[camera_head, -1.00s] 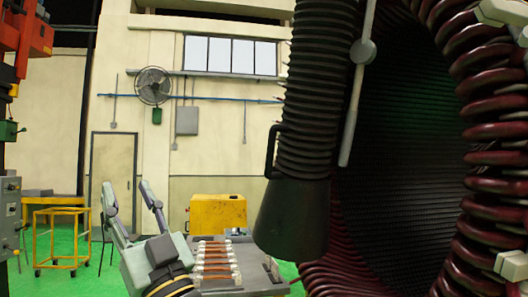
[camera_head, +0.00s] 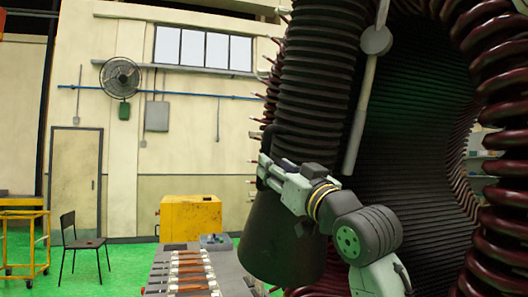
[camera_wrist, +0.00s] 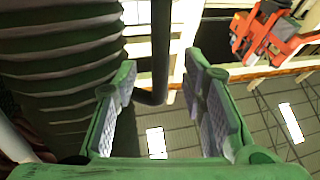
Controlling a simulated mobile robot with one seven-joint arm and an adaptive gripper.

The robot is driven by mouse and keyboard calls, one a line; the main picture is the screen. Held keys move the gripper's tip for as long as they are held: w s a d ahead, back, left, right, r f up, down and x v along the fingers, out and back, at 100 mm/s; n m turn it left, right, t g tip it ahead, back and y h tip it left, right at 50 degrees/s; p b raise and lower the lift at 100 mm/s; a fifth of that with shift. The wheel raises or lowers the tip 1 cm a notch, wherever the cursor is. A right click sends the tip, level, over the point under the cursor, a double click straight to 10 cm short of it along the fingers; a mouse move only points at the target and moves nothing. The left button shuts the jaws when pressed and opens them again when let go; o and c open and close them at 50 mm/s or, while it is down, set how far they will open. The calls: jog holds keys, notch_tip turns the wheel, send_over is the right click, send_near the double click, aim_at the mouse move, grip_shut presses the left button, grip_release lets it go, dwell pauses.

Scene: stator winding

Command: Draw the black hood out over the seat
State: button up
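The black hood (camera_head: 268,245) is a flared cone at the lower end of a black ribbed hose (camera_head: 318,85), hanging at the centre of the head view. My gripper (camera_head: 266,170) is at the upper left side of the hood and covers part of it. In the wrist view my gripper (camera_wrist: 160,76) is open, and the hood's dark bar handle (camera_wrist: 161,45) runs between and beyond its fingers. Contact with the handle cannot be told. A grey bench with copper-coloured bars (camera_head: 190,268) stands left of the hood.
A large stator ring with dark red coils (camera_head: 495,110) fills the right side, close to my arm. A yellow box (camera_head: 190,218) stands behind the bench. A black chair (camera_head: 83,243) and yellow cart (camera_head: 25,240) are at left on open green floor.

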jog(key=p+x, duration=0.2)
jog(key=x, duration=0.4)
jog(key=shift+c, duration=0.4)
grip_shut()
dwell(0.4)
